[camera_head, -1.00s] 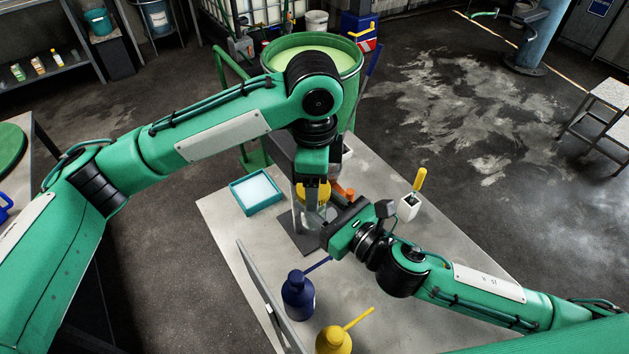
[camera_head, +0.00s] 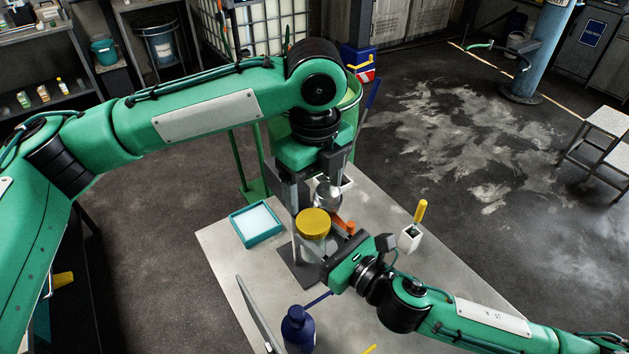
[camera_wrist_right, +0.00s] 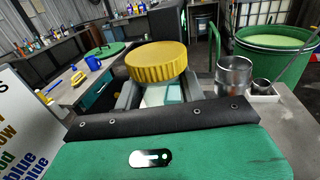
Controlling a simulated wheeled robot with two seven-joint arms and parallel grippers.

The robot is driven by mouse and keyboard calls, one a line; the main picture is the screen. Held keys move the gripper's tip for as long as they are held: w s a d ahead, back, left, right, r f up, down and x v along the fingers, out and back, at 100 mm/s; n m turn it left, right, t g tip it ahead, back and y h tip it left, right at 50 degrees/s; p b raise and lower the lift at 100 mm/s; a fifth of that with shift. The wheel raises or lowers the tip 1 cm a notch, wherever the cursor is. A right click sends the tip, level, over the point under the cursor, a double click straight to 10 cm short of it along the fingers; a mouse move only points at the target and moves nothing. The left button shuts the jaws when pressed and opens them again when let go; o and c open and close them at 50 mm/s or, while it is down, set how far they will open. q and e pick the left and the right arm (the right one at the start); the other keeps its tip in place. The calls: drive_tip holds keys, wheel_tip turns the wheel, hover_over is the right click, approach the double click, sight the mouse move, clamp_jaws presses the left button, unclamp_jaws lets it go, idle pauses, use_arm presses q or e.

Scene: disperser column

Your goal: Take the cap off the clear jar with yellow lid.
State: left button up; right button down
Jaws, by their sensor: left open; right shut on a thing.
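The clear jar (camera_head: 312,243) stands upright near the middle of the bench with its yellow lid (camera_head: 313,220) on top. My right gripper (camera_head: 326,250) is shut on the jar's body from the right, below the lid. In the right wrist view the ribbed yellow lid (camera_wrist_right: 155,63) sits above the two grey fingers, with part of the clear jar (camera_wrist_right: 160,96) between them. My left gripper (camera_head: 316,184) points down above the lid, fingers apart and empty, clear of the lid. The jar's lower part is partly hidden by my right gripper.
A teal tray (camera_head: 257,224) lies left of the jar. A metal cup (camera_wrist_right: 234,75) stands behind it. A white holder with a yellow-handled tool (camera_head: 411,236) is to the right, a blue bottle (camera_head: 298,330) in front. A green drum (camera_wrist_right: 270,50) stands beyond the bench.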

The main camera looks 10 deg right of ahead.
sight(315, 220)
use_arm(q)
drive_tip(key=shift+a+r+m, duration=0.1)
drive_tip(key=shift+r+m, duration=0.15)
drive_tip(key=shift+m, duration=0.35)
drive_tip(key=shift+f, duration=0.2)
wheel_tip(315, 220, down, 8)
drive_tip(key=shift+r, duration=0.2)
drive_tip(key=c, duration=1)
